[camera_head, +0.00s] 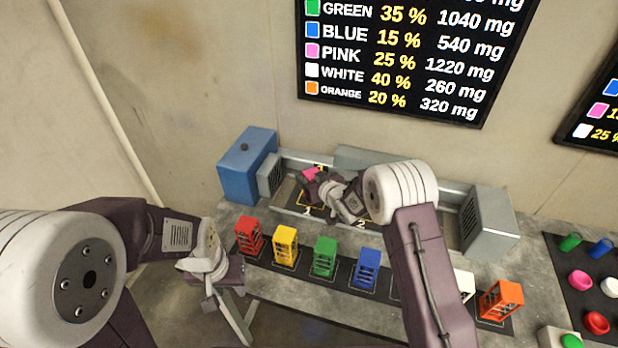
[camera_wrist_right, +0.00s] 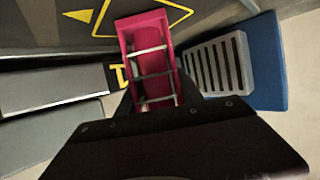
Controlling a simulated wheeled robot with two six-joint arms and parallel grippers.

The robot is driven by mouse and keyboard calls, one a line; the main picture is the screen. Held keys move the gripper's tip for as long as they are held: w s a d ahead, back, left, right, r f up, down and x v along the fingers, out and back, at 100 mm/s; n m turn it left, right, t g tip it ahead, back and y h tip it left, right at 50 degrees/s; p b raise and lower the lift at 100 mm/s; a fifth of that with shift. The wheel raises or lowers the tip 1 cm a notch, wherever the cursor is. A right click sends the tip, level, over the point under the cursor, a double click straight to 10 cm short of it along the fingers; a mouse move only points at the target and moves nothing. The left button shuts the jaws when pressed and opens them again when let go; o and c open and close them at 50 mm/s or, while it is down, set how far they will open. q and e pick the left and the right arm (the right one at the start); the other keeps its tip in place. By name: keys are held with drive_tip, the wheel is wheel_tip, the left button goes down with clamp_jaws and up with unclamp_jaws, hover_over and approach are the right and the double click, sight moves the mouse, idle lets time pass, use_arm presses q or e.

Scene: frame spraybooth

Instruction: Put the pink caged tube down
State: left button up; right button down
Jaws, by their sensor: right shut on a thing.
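The pink caged tube (camera_head: 310,173) is in my right gripper (camera_head: 319,185), over the left part of the spray booth (camera_head: 290,223) at the back. In the right wrist view the pink caged tube (camera_wrist_right: 129,37) shows its open side with pale bars, and my dark gripper is shut on its near end. A yellow square outline (camera_wrist_right: 185,14) lies beyond it. I cannot tell whether its base touches the booth floor. My left gripper (camera_head: 240,312) hangs empty at the front left, left of the rack; its finger gap is unclear.
Red (camera_head: 249,236), yellow (camera_head: 285,246), green (camera_head: 325,257), blue (camera_head: 366,269) and orange (camera_head: 501,300) caged tubes stand in a row before the booth. A white one (camera_head: 465,285) is partly hidden by my right arm. A blue box (camera_head: 247,165) stands left.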

drive_tip(key=shift+f, duration=0.15)
drive_tip(key=c, duration=0.8)
unclamp_jaws()
drive_tip(key=shift+o, duration=0.2)
drive_tip(key=shift+s+r, duration=0.1)
drive_tip(key=shift+r, duration=0.2)
drive_tip(key=b+v, duration=0.1)
drive_tip(key=v, duration=1)
drive_tip(key=shift+s+d, duration=0.3)
drive_tip(key=shift+s, duration=0.05)
